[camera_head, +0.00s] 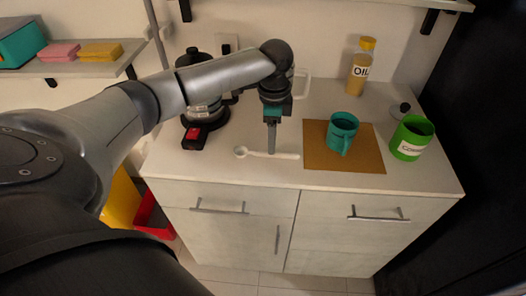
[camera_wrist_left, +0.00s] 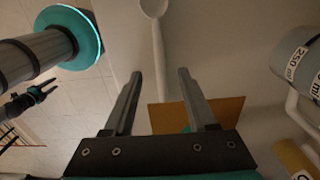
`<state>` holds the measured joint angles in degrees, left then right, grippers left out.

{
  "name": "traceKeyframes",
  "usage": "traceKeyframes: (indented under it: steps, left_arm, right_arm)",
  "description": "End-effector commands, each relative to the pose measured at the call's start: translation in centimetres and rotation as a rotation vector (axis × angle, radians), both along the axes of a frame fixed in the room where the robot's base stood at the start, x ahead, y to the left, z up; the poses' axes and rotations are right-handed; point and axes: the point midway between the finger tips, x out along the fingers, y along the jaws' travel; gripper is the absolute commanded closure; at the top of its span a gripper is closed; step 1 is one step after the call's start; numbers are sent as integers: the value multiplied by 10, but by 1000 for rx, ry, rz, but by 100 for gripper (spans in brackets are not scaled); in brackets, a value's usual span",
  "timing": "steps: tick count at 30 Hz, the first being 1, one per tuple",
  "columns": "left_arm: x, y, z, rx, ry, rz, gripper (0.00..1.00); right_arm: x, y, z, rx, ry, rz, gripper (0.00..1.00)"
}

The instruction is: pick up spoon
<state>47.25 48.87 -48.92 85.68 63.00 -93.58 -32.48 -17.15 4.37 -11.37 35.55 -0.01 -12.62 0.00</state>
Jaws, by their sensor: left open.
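The white spoon (camera_head: 262,154) lies on the white countertop (camera_head: 225,172) near its front edge, bowl to the left and handle to the right. My left gripper (camera_head: 271,148) is open and points down over the spoon's handle. In the left wrist view the spoon (camera_wrist_left: 158,40) runs between the spread fingers of my left gripper (camera_wrist_left: 159,78), with the bowl beyond the tips. The gap between fingers and handle is hard to judge. A small dark claw (camera_wrist_left: 38,94), probably my right gripper, shows far off at the left; its jaw state is unclear.
A brown board (camera_head: 345,162) with a teal mug (camera_head: 342,132) lies right of the spoon. A green canister (camera_head: 410,140) and an oil bottle (camera_head: 359,76) stand further right. A black appliance (camera_head: 197,114) stands left.

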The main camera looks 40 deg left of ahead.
Motion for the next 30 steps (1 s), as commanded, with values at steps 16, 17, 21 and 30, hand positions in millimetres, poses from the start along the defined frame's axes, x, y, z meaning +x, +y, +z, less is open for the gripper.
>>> traceKeyframes:
  steps: [16,17,21,30]
  left_arm:
    - [2,-3,-44,1,1,0,45]
    - [2,-3,-44,1,1,0,49]
    - [2,-3,-44,1,1,0,64]
    - [2,-3,-44,1,1,0,98]
  right_arm:
    - [0,-1,-12,-1,1,2,50]
    - [0,-1,-12,-1,1,3,50]
    - [-1,-2,-12,-3,1,4,50]
    - [-1,-2,-12,-3,1,4,50]
